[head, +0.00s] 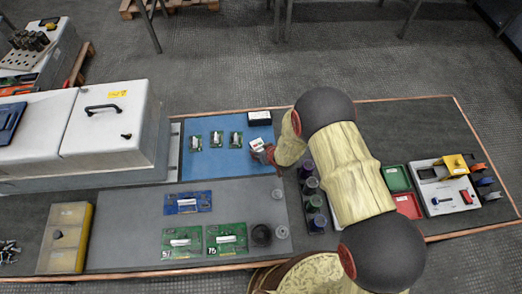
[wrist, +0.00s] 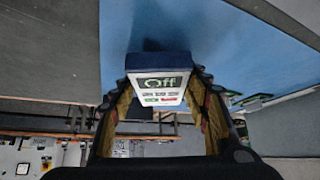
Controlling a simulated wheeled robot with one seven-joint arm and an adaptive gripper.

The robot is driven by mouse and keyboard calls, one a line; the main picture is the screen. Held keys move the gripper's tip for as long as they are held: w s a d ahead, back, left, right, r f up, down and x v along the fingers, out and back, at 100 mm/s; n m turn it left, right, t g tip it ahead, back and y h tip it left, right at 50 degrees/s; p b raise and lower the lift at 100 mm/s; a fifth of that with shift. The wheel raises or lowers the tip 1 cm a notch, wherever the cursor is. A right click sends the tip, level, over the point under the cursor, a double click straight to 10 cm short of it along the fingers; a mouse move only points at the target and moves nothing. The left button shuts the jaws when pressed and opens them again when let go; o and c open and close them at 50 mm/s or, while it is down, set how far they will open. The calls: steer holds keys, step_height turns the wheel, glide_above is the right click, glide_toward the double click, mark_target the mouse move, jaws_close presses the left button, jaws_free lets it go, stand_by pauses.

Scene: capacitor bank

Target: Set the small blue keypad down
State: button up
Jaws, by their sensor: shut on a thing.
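The small blue keypad (wrist: 158,78) is between the fingers of my gripper (wrist: 160,92) in the wrist view. It has a dark blue casing, a pale face with a screen reading "Off", and small buttons, including a green and a red one. In the head view my gripper (head: 264,156) is over the right part of the blue mat (head: 215,165), shut on the keypad (head: 257,145), which is partly hidden. I cannot tell whether the keypad touches the mat.
A dark box with a white label (head: 260,118) stands behind the gripper. Three small green boards (head: 216,138) lie to the left. Dark-capped jars (head: 311,186) stand to the right, partly behind my arm. The mat's front middle is clear.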

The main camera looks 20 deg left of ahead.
steer(key=shift+f+b, duration=0.3)
steer(key=shift+f, duration=0.05)
steer(key=o, duration=1.3)
steer(key=shift+f, duration=0.1)
steer(key=shift+r+p, duration=0.6)
steer(key=shift+r, duration=0.05)
steer(key=p+v, duration=0.1)
steer(key=v, duration=1.1)
